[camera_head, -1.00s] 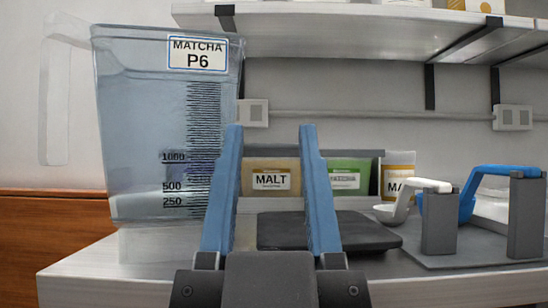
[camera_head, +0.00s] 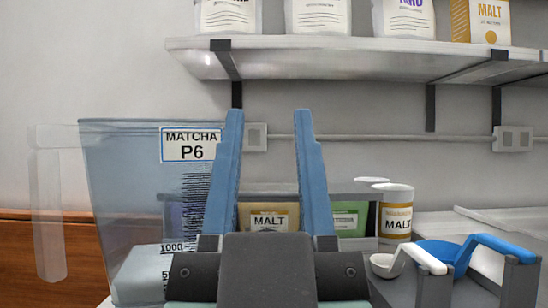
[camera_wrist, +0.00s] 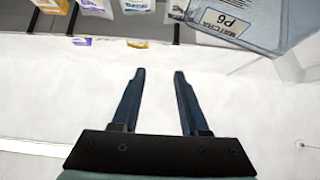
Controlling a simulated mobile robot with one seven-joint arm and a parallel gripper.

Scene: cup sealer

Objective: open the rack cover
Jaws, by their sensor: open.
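My gripper (camera_head: 269,112) is open and empty in the centre of the head view, fingers pointing up and away. In the wrist view my gripper (camera_wrist: 160,75) has only pale wall between and beyond its fingertips. A grey rack (camera_head: 345,198) stands low behind the fingers and holds a MALT packet (camera_head: 268,217) and a green packet (camera_head: 349,219). The fingers hide part of the rack. I cannot make out a separate cover on it. In the head view the fingertips appear above the rack's top edge, and no contact shows.
A large clear pitcher (camera_head: 120,195) labelled MATCHA P6 stands at left; it also shows in the wrist view (camera_wrist: 262,18). A MALT jar (camera_head: 396,212) and scoops with white (camera_head: 425,259) and blue (camera_head: 462,250) handles are at right. A shelf (camera_head: 380,62) with several bags hangs above.

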